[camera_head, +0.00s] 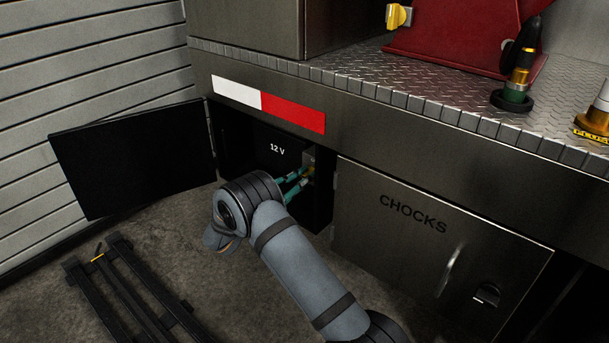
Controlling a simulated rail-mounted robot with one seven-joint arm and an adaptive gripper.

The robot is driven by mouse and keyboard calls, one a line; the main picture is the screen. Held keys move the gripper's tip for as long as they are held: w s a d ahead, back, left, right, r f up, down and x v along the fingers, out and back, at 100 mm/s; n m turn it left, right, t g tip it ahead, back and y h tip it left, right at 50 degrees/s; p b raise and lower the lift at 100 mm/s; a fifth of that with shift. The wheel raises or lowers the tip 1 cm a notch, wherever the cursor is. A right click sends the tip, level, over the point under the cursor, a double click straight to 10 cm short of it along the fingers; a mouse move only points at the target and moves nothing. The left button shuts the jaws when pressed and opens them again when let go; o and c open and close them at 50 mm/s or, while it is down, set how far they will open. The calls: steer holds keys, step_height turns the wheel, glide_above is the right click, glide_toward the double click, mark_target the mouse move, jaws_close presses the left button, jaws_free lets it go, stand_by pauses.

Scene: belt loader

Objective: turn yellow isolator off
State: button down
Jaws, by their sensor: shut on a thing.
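The yellow isolator (309,170) is a small yellow knob on a grey mount inside the open compartment marked "12 V". My gripper (303,177) has teal fingers and reaches into this compartment from the front left. Its fingertips are at the knob and shut on it. The fingers partly cover the knob, so its turn position cannot be told.
The compartment's black door (135,157) stands open to the left. A shut "CHOCKS" door (430,240) is to the right. A tread-plate deck (440,82) above carries a red box (465,38) with another yellow knob (398,16). A black frame (130,290) lies on the ground.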

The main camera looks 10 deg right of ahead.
stand_by(0.5)
steer(key=c, duration=1.6)
jaws_free()
steer(key=shift+o, duration=0.2)
steer(key=shift+a, duration=0.1)
steer(key=v, duration=1.1)
steer(key=shift+s+a, duration=0.3)
steer(key=x, duration=1.2)
